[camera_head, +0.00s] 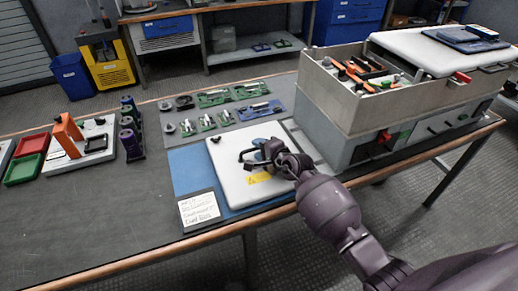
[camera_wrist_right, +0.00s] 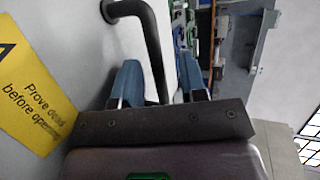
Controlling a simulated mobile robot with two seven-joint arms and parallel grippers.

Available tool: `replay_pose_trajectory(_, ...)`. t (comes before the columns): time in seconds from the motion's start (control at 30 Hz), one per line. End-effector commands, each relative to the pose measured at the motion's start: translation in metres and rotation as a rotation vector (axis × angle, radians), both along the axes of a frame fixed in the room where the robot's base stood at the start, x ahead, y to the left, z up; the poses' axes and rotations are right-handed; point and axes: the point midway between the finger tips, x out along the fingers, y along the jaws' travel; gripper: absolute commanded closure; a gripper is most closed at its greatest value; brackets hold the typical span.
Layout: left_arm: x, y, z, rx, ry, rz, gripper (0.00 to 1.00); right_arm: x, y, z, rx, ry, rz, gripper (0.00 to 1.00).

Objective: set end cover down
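The end cover (camera_head: 233,180) is a white panel with a black handle (camera_head: 250,153) and a yellow warning label (camera_head: 260,178). It lies flat, apparently resting on a blue mat (camera_head: 186,167) on the table. My right gripper (camera_head: 272,152) is at the handle. In the right wrist view, the handle (camera_wrist_right: 154,48) runs between the two blue fingers of my right gripper (camera_wrist_right: 160,82), with a visible gap on each side. The yellow label (camera_wrist_right: 30,90) on the cover also shows there. My left gripper is not in view.
A grey capacitor cabinet (camera_head: 336,122) with an open top stands right of the cover. A paper card (camera_head: 199,209) lies at the mat's front corner. Green-trayed parts (camera_head: 207,121) lie behind on a grey mat.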

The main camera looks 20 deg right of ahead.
Motion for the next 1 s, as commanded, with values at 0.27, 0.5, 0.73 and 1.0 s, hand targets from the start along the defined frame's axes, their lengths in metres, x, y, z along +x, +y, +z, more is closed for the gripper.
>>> replay_pose_trajectory(0.27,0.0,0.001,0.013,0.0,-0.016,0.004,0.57,-0.043,-0.016,0.019,-0.004,-0.002,0.0,0.61)
replay_pose_trajectory(0.5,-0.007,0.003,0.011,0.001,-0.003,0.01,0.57,-0.079,-0.029,0.031,-0.003,-0.001,0.0,0.61)
replay_pose_trajectory(0.73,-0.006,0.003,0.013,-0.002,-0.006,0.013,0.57,-0.098,-0.034,0.037,-0.001,0.001,0.0,0.61)
replay_pose_trajectory(1.0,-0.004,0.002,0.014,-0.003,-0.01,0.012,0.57,-0.103,-0.034,0.036,0.036,0.007,-0.006,0.61)
